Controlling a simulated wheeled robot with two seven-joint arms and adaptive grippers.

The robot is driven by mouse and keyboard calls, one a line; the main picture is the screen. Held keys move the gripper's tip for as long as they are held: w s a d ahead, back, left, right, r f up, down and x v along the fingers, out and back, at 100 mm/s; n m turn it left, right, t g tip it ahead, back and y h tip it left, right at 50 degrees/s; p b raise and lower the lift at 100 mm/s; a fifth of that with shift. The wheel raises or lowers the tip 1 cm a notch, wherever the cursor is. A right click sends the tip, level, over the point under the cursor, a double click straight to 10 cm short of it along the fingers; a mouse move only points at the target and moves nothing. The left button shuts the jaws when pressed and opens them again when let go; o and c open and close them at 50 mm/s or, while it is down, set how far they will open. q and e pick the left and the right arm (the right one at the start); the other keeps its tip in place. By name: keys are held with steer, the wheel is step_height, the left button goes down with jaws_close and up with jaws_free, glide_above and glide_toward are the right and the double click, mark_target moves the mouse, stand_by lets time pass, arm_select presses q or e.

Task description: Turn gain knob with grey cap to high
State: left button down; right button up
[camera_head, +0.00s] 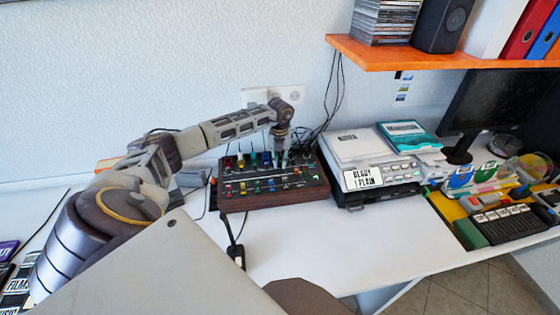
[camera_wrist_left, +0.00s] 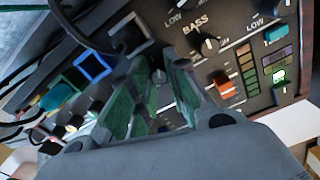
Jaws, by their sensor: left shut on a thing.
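The mixer (camera_head: 275,199), a dark panel with wooden edges and rows of coloured knobs, stands on the white desk. My left gripper (camera_head: 283,158) reaches down onto its back right part. In the left wrist view, the gripper's green-padded fingers (camera_wrist_left: 160,82) are closed around a small knob with a grey cap (camera_wrist_left: 159,76), mostly hidden between them. To its right are a white-capped knob (camera_wrist_left: 208,45) beside the word BASS, and an orange slider cap (camera_wrist_left: 224,87). The gain marking and the knob's pointer cannot be read. My right gripper is in neither view.
Blue-framed sockets (camera_wrist_left: 93,67) and cables lie left of the fingers. A white device labelled READY PLAIN (camera_head: 362,160) stands right of the mixer. An orange shelf (camera_head: 440,58) hangs above at the right.

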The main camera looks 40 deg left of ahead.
mark_target(280, 162)
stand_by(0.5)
arm_select(q)
steer(key=c, duration=1.3)
jaws_free()
steer(key=shift+c, duration=0.2)
step_height(280, 162, up, 12)
